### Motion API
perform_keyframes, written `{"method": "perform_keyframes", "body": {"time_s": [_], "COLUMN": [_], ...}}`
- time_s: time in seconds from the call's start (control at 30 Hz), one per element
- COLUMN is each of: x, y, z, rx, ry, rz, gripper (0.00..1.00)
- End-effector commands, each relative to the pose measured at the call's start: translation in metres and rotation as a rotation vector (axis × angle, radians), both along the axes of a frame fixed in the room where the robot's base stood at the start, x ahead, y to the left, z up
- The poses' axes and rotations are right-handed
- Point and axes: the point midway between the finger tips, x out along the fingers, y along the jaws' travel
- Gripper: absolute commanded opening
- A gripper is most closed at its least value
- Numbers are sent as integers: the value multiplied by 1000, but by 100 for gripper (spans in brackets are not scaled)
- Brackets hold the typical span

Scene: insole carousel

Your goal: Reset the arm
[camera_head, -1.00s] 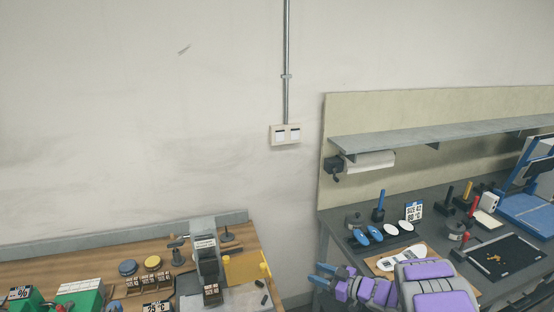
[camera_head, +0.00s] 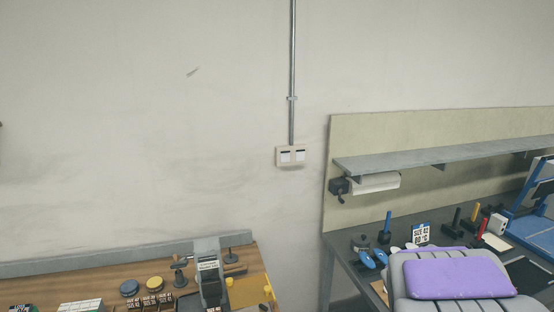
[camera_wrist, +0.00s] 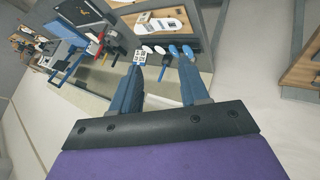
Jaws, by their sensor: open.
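My gripper (camera_wrist: 161,85) shows in the wrist view with its two blue fingers spread apart and nothing between them. Beyond the fingers lies the dark bench with blue and white insole shapes (camera_wrist: 180,51) and a size card (camera_wrist: 140,56). In the head view my purple and grey arm is at the lower right, in front of the dark bench, and the gripper itself does not show there. The arm hides part of the bench top and some of the blue pieces (camera_head: 367,258).
The dark bench (camera_head: 345,247) has a shelf (camera_head: 440,158), a paper roll (camera_head: 375,183), upright coloured-handle tools and a blue machine (camera_head: 535,232). A wooden bench (camera_head: 90,279) with a grey stand (camera_head: 210,270) is at the left. A gap separates the benches.

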Motion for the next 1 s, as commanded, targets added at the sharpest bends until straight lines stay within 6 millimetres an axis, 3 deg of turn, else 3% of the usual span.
{"method": "perform_keyframes", "body": {"time_s": [0.17, 0.3, 0.5, 0.6, 0.7, 0.8, 1.0], "x": [-86, -159, -260, -302, -329, -342, -345], "y": [35, 75, 138, 162, 178, 185, 187], "z": [1, -7, -14, -15, -15, -14, -14], "rx": [104, 211, 363, 416, 450, 466, 470], "ry": [151, 303, 533, 634, 703, 735, 744], "rz": [-118, -169, -167, -147, -128, -118, -116], "gripper": [45, 45, 45, 45, 45, 45, 45]}}
